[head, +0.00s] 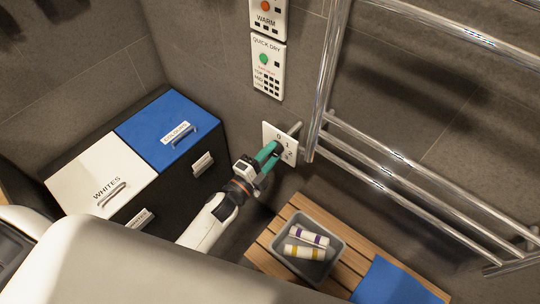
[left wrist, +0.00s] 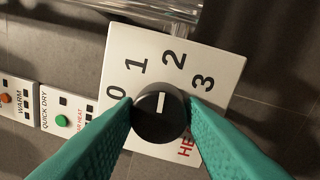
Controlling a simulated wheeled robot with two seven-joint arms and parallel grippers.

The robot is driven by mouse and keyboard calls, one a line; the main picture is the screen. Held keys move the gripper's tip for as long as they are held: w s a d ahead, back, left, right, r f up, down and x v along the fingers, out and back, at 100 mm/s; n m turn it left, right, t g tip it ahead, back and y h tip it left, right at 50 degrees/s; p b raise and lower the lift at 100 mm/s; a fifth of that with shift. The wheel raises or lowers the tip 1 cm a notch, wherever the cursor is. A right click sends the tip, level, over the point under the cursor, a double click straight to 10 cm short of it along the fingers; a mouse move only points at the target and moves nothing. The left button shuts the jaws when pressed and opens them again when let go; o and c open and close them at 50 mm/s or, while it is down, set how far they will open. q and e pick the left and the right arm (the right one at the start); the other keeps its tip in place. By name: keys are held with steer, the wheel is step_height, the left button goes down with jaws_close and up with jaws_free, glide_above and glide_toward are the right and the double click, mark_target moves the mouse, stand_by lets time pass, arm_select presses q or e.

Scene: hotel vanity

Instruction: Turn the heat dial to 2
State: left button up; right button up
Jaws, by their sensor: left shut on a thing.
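The heat dial is a round black knob (left wrist: 160,120) with a white mark, on a white plate (left wrist: 222,50) printed 0, 1, 2, 3. In the left wrist view the mark points between 1 and 2, nearer to 2. The plate (head: 268,129) is on the tiled wall in the head view, where the knob is mostly hidden by my fingers. My left gripper (head: 270,153) has its green fingers shut on the knob, one on each side; it also shows in the left wrist view (left wrist: 160,108). My right gripper is in neither view.
A chrome towel rail (head: 322,85) stands close right of the plate. WARM (head: 267,17) and QUICK DRY (head: 266,68) panels are above it. Below is a slatted wooden bench (head: 268,250) with a grey tray (head: 333,265) of rolled towels. Laundry bins (head: 100,172) stand left.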

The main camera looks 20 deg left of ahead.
arm_select(q)
steer(key=shift+m, duration=0.6)
steer(key=o, duration=1)
steer(key=shift+b+v, duration=0.95)
steer(key=shift+v, duration=5.1)
steer(key=shift+f, duration=0.15)
